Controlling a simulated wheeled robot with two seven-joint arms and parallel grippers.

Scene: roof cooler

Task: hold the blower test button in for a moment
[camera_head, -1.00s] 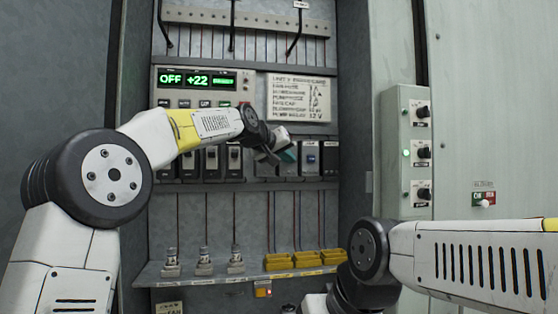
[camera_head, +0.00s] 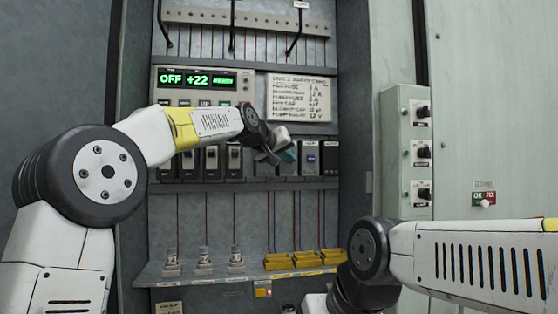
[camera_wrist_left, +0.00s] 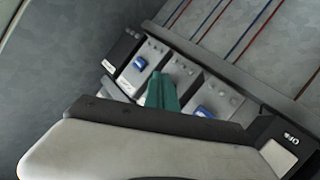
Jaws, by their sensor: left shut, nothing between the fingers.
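My left gripper (camera_head: 274,154) is shut and empty, at the row of modules in the cabinet. In the left wrist view its teal fingertips (camera_wrist_left: 164,92) are in front of a grey module; I cannot tell whether they touch it. Modules with blue buttons stand on both sides, one blue button (camera_wrist_left: 140,62) above left and another (camera_wrist_left: 203,112) below right. No label readable as blower test shows, so I cannot tell which button it is. The fingers and wrist hide part of the row. My right gripper is not in view; only its arm shows.
A display (camera_head: 197,80) reads OFF and +22. A shelf (camera_head: 215,279) below carries grey fittings (camera_head: 203,262) and yellow trays (camera_head: 306,259). A knob box (camera_head: 391,160) and a small red-green switch plate (camera_head: 484,199) are at right. The space above the shelf is open.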

